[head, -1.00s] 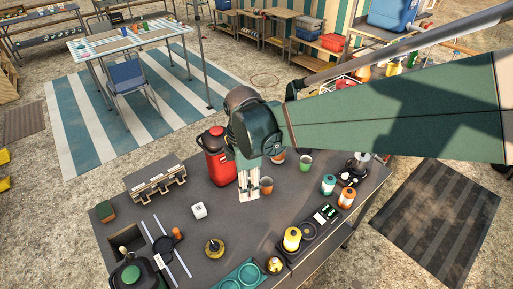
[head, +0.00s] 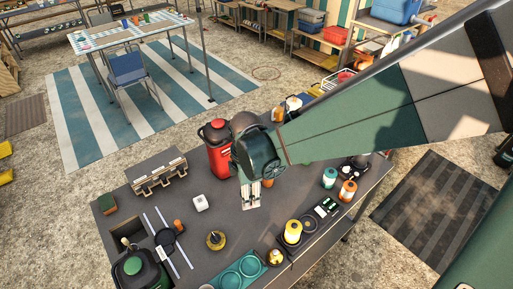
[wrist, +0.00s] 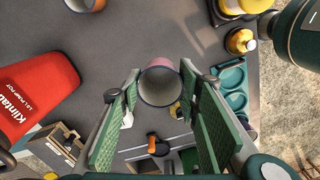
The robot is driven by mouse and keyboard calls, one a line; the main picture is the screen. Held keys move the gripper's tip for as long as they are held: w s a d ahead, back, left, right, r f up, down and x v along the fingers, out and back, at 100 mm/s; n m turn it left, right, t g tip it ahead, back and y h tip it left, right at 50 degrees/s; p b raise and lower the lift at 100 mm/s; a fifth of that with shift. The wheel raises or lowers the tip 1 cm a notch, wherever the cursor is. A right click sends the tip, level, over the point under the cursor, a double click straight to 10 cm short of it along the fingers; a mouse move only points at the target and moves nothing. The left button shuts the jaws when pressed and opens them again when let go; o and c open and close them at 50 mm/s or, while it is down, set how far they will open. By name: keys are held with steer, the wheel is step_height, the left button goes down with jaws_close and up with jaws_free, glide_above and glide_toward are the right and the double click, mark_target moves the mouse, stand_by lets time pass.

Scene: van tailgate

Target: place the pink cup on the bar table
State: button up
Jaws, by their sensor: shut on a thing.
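The pink cup (wrist: 160,66) sits between the fingers of my gripper (wrist: 159,84) in the wrist view, its open mouth toward the camera. My gripper is shut on it. In the head view my gripper (head: 251,202) points down over the dark counter, right of the red flask; the cup cannot be made out there. Whether the cup touches the counter is unclear. A tall table with a checked top (head: 105,41), which looks like the bar table, stands far off at the back left and carries several small items.
The red flask (head: 217,158) stands close left of my gripper, with an orange cup (head: 268,183) just right. A white cube (head: 200,203), a teal tray (head: 222,277) and yellow and orange canisters (head: 348,191) share the counter. A blue chair (head: 128,72) stands before the checked table.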

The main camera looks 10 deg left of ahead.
steer(key=shift+f+b, duration=0.4)
steer(key=shift+f, duration=2.5)
steer(key=shift+f+b, duration=0.35)
steer(key=shift+f, duration=1.75)
steer(key=shift+f, duration=0.2)
steer(key=o, duration=0.9)
steer(key=shift+r, duration=0.3)
steer(key=shift+r+p, duration=0.85)
steer(key=shift+r, duration=5.1)
